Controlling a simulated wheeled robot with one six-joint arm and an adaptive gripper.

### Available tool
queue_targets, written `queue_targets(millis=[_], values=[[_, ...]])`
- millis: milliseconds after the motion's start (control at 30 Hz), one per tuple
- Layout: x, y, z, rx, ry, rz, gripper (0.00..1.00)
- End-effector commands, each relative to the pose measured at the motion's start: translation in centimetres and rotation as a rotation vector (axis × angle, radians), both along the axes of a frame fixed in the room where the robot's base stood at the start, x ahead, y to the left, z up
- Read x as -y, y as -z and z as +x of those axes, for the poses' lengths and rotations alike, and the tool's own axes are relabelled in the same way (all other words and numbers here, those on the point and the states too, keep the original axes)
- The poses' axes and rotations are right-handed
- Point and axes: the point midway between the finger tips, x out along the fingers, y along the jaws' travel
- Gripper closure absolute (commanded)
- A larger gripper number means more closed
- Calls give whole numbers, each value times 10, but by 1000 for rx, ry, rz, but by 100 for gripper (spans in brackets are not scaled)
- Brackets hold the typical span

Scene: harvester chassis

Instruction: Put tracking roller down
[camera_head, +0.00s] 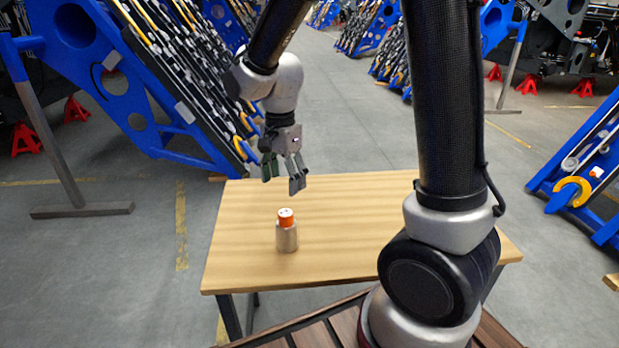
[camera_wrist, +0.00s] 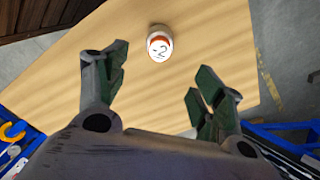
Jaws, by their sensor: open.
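The tracking roller (camera_head: 287,233) looks like a small metallic cylinder with an orange and white top. It stands upright on the wooden table (camera_head: 345,225), left of the table's middle in the head view. In the wrist view its white top (camera_wrist: 160,46) shows a dark "2" and an orange ring. My gripper (camera_head: 284,184) is open and empty above the table, up and behind the roller in the head view. In the wrist view its two green-padded fingers (camera_wrist: 157,88) are spread wide, and the roller is beyond the fingertips, apart from them.
Tilted blue racks (camera_head: 140,110) with hanging parts stand at the left, near the table's far left corner. Another blue frame (camera_head: 590,170) stands at the right. Red jack stands (camera_head: 76,110) are on the floor. The tabletop around the roller is clear, and the aisle behind is open.

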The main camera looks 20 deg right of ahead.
Motion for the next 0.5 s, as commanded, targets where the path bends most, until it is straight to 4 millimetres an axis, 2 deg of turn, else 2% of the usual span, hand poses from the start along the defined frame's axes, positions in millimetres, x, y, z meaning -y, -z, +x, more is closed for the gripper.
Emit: queue_targets(millis=[167, 267, 400, 500], values=[[10, -15, -6, 20, -48, 7, 32], [33, -45, -20, 69, -167, 15, 32], [79, -94, -63, 166, -431, -1, 32], [107, -119, -102, 235, -632, -42, 32]])
